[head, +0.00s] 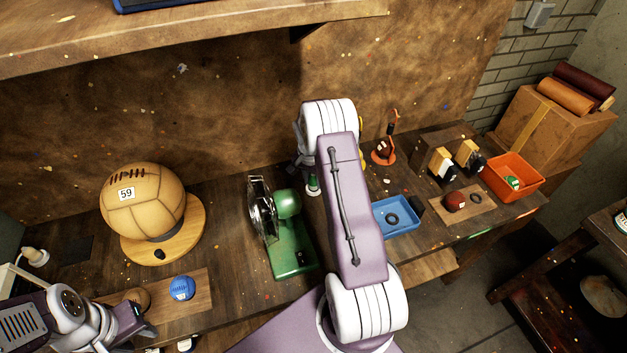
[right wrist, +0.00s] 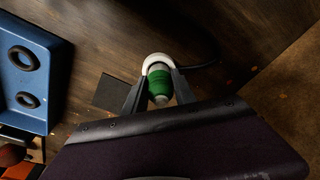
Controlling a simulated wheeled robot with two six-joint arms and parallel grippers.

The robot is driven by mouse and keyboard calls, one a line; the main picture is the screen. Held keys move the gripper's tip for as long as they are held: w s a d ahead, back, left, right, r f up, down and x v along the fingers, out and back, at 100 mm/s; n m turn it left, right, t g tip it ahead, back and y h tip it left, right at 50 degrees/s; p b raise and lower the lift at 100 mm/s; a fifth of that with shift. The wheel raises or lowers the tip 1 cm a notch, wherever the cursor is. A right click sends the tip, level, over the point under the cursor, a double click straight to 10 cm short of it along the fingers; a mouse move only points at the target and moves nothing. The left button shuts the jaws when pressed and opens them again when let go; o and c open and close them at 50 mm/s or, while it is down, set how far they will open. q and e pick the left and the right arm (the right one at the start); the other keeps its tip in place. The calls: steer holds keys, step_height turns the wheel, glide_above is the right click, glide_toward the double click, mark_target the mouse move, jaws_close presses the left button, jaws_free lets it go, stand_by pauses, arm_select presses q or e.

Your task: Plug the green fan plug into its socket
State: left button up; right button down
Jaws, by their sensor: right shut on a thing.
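The green plug (right wrist: 161,84) is between the two fingers of my right gripper (right wrist: 159,92) in the right wrist view, and the gripper is shut on it. A white ring-shaped piece (right wrist: 156,61), which looks like the socket, shows right behind the plug. I cannot tell whether the plug sits in it. In the head view a bit of the green plug (head: 313,184) shows beside my right arm, which hides most of that spot. The green fan (head: 290,235) stands on the bench left of my right arm. My left gripper (head: 135,324) is low at the left; its jaw opening is unclear.
A blue tray (head: 402,229) with dark rings is right of my right arm. An orange bin (head: 528,187) stands at the right. A shelf (head: 190,28) overhangs the bench.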

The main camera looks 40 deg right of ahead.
steer(key=shift+r+p, duration=2.25)
steer(key=shift+r, duration=1)
step_height(320, 180, down, 3)
steer(key=b, duration=0.2)
steer(key=shift+r+b, duration=0.15)
steer(key=shift+b, duration=0.25)
steer(key=shift+r, duration=0.1)
steer(key=shift+f+b, duration=0.65)
steer(key=shift+f, duration=0.7)
steer(key=shift+f+b, duration=0.75)
steer(key=shift+f, duration=0.25)
